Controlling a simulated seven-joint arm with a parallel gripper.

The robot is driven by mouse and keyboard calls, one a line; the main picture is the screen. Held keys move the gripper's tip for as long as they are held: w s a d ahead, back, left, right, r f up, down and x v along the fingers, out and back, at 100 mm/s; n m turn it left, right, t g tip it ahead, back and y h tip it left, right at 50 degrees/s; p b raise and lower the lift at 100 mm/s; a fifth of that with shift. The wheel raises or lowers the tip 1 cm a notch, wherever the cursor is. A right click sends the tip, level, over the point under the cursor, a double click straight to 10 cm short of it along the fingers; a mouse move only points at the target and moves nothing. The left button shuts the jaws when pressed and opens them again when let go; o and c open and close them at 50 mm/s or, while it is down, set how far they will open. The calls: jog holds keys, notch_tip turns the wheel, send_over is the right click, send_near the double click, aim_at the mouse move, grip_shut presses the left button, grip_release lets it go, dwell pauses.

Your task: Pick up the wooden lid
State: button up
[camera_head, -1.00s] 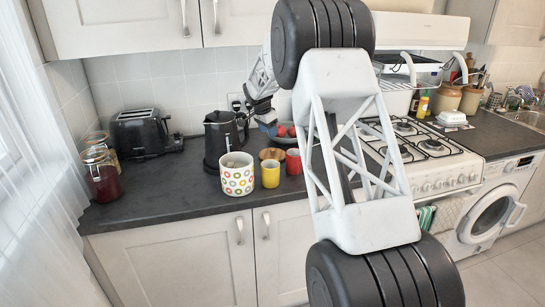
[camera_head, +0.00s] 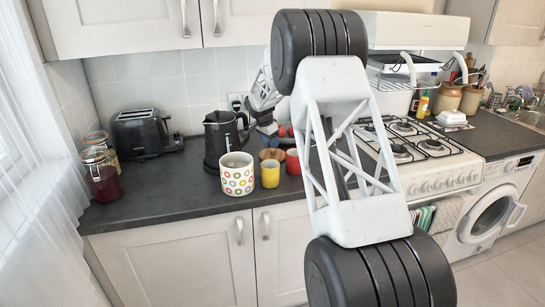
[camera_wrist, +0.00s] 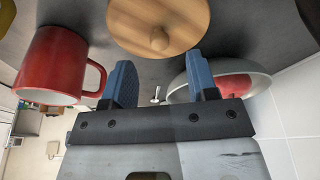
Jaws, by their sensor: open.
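The wooden lid (camera_head: 271,153) is a round, light wood disc on the dark counter, behind the yellow mug (camera_head: 270,174) and left of the red mug (camera_head: 293,162). In the wrist view the lid (camera_wrist: 160,20) is at the top, its round knob facing the camera and its far edge cut off by the frame. My gripper (camera_wrist: 160,65) has its two blue fingers spread with nothing between them; the lid lies beyond the fingertips, apart from them. In the head view my gripper (camera_head: 268,128) is just above the lid.
In the wrist view the red mug (camera_wrist: 50,65) is left of the fingers and a bowl (camera_wrist: 258,82) with red contents is close on the right. A dotted pot (camera_head: 238,175), kettle (camera_head: 218,140) and toaster (camera_head: 142,132) stand to the left on the counter. The tiled wall is behind.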

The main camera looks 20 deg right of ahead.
aim_at(272, 153)
jog(key=shift+x, duration=2.2)
jog(key=shift+c, duration=0.3)
grip_shut()
